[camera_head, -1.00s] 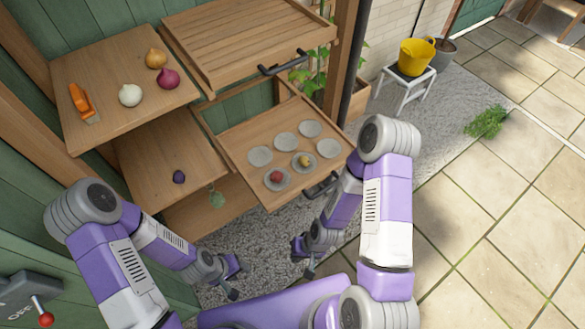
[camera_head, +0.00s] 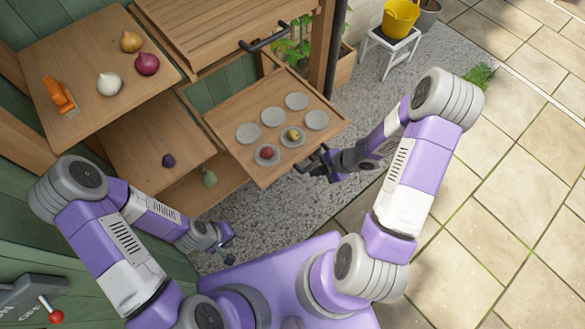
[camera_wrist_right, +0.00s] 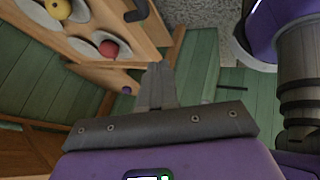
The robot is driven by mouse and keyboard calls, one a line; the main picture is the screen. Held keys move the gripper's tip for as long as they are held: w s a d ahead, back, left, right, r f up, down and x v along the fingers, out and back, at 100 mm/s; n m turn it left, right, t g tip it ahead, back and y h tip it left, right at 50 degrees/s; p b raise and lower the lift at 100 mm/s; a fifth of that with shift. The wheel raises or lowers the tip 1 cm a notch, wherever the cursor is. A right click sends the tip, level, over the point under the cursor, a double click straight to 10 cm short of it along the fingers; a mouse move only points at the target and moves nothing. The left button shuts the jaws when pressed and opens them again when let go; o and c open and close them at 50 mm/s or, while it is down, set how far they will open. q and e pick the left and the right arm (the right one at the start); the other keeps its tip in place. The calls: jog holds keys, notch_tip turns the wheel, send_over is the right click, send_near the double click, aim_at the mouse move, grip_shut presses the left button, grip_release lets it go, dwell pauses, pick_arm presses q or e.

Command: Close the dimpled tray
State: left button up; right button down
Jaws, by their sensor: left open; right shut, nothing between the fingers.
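The dimpled tray (camera_head: 232,113) is a wooden drawer standing pulled out from the shelf unit, with several round grey dimples. A red ball-like item (camera_head: 266,152) and a yellow one (camera_head: 294,134) sit in two front dimples; both also show in the right wrist view, red (camera_wrist_right: 109,49) and yellow (camera_wrist_right: 58,8). My right gripper (camera_head: 322,168) is shut and empty at the tray's front, close beside its dark handle; I cannot tell whether they touch. Its closed fingers (camera_wrist_right: 157,75) show in the wrist view. My left gripper (camera_head: 228,240) is open and empty, low and away from the tray.
A slatted wooden drawer (camera_head: 205,30) with a dark handle (camera_head: 264,37) is above the tray. Left shelves hold onions (camera_head: 108,84), an orange tool (camera_head: 58,94) and a purple item (camera_head: 168,160). A yellow bucket (camera_head: 399,18) stands on a white stool behind. Gravel lies below.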

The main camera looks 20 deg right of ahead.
jog(key=n+b, duration=0.1)
jog(key=b, duration=0.5)
send_near(284, 173)
notch_tip(284, 173, down, 3)
jog(key=a, duration=0.2)
jog(key=shift+w+a+f, duration=0.2)
jog(key=shift+w+f, duration=0.1)
jog(key=shift+w, duration=0.45)
